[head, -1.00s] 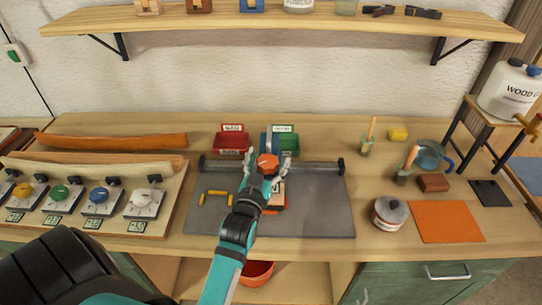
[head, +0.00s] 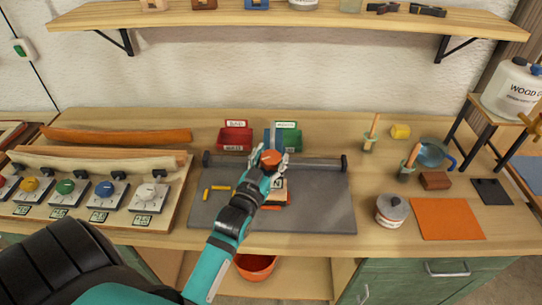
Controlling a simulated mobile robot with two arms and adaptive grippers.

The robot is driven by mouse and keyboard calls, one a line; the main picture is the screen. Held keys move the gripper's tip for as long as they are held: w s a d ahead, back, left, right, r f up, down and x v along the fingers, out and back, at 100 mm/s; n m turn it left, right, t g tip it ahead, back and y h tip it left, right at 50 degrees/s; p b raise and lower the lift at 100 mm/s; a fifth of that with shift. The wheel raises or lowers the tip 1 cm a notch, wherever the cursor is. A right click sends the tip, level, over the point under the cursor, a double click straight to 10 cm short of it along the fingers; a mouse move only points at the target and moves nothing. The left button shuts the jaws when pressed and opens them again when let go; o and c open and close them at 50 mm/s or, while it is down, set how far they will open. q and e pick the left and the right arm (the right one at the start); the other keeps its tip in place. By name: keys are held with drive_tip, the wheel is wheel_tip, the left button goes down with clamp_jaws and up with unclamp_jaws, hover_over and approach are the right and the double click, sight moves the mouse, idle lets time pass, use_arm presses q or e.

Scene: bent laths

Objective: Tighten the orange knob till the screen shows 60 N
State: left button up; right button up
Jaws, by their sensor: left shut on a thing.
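The orange knob (head: 270,158) sits at the middle back of the grey mat, on top of a device mostly hidden by my arm. My left gripper (head: 270,161) is around the knob with a finger on each side, shut on it. Part of the device's pale screen (head: 279,184) shows to the right of my wrist. An "N" can be made out on it, but the number is hidden. My right gripper is not in view.
A red bin (head: 235,139) and a green bin (head: 290,137) stand behind the mat (head: 325,208). At left is a board with several coloured knobs and bent laths (head: 110,163). A tin (head: 391,210) and an orange sheet (head: 447,219) lie at right.

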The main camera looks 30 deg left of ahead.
use_arm(q)
drive_tip(key=shift+r+m+h, duration=0.15)
drive_tip(key=shift+m+h, duration=0.45)
drive_tip(key=shift+h, duration=0.4)
drive_tip(key=shift+m+h, duration=0.8)
drive_tip(key=shift+h, duration=0.3)
drive_tip(key=o, duration=1.1)
drive_tip(key=shift+o, duration=0.2)
drive_tip(key=s, duration=1.2)
drive_tip(key=shift+a, duration=0.2)
drive_tip(key=shift+d+f, duration=0.1)
drive_tip(key=shift+f, duration=0.1)
